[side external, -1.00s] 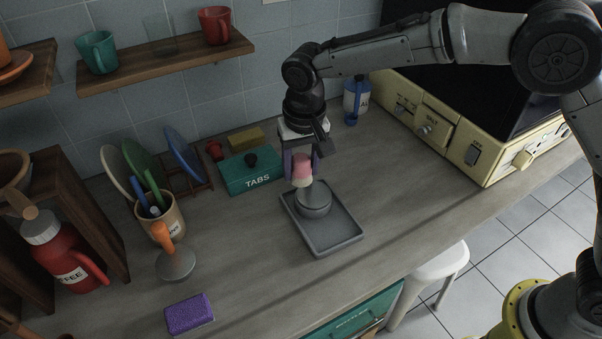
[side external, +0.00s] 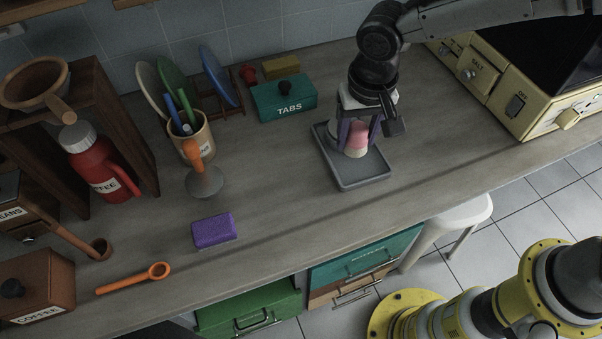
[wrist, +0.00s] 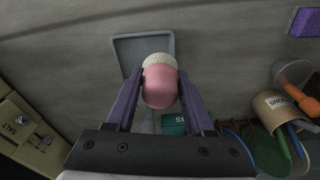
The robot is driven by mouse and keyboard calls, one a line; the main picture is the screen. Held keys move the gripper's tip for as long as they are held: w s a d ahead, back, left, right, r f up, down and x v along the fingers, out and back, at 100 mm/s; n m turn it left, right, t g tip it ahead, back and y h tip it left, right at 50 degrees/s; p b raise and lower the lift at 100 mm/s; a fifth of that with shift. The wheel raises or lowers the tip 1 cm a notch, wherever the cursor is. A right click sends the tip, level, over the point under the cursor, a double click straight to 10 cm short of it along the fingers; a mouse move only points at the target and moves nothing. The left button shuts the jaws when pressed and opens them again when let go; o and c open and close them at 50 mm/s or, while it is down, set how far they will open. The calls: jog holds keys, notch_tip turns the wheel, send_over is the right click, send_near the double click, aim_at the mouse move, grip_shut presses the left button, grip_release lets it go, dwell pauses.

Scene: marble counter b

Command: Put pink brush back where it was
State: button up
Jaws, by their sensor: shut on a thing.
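The pink brush (side external: 357,135) has a rounded pink top and a pale cream lower part. My gripper (side external: 357,142) is shut on it, with a purple finger on either side. The brush is over the shallow grey tray (side external: 363,183), with its cream end low; I cannot tell whether it touches the tray. In the wrist view, the pink brush (wrist: 160,86) sits between the fingers (wrist: 158,92), with part of the grey tray (wrist: 128,48) behind it.
The teal TABS box (side external: 283,100) stands behind and left of the tray. A purple sponge (side external: 213,230), an orange-handled tool (side external: 205,182) and a utensil cup (side external: 199,137) stand further left. The cream appliance (side external: 513,90) is at right. Counter in front of the tray is clear.

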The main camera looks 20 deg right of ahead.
jog(key=s+r+n, duration=0.1)
jog(key=s, duration=0.6)
send_over(296, 182)
jog(key=s, duration=0.1)
jog(key=f, duration=0.8)
jog(key=shift+d, duration=0.3)
jog(key=shift+w+a+f, duration=0.3)
jog(key=shift+w+f, duration=0.05)
jog(key=shift+f, duration=1.75)
jog(key=shift+f, duration=0.15)
jog(key=o, duration=1.3)
